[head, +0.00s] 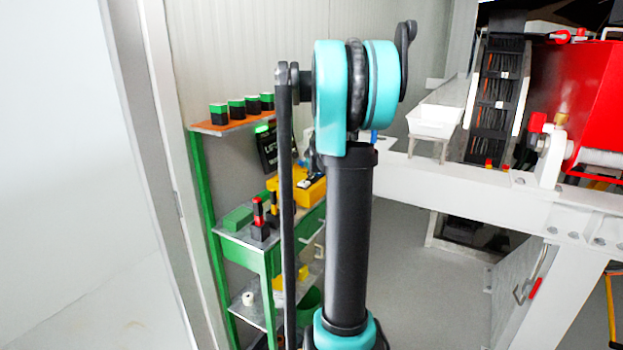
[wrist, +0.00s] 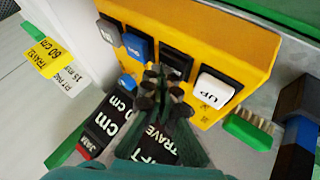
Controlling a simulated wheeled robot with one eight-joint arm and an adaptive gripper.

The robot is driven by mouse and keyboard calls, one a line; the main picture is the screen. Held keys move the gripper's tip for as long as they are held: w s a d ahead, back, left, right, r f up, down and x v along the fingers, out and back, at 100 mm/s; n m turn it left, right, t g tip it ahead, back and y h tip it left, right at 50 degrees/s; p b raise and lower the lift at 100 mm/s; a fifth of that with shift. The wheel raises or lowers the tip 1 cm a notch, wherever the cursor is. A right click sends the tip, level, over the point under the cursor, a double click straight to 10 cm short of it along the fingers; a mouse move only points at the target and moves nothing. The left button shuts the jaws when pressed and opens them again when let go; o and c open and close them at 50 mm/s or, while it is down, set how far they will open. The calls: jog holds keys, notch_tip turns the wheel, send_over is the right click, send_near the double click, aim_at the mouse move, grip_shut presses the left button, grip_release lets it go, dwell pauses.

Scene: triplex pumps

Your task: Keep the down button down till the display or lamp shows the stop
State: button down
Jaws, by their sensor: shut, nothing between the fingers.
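The yellow control box (wrist: 205,35) fills the upper middle of the wrist view; in the head view the yellow box (head: 311,192) is partly behind my arm. Dark plates with white LIFT, TRAVEL and cm lettering (wrist: 110,121) show beside the fingers. I cannot make out a stop reading.
In the head view, a green shelf rack (head: 264,250) holds several black-and-green blocks (head: 237,107). A dark LIFT sign (head: 269,150) hangs behind, with a lit green spot above it. A white beam (head: 480,195) crosses at right.

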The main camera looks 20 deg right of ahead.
aim_at(312, 179)
dwell(0.5)
jog(key=shift+r, duration=0.9)
jog(key=shift+r, duration=0.1)
jog(key=shift+r, duration=2.45)
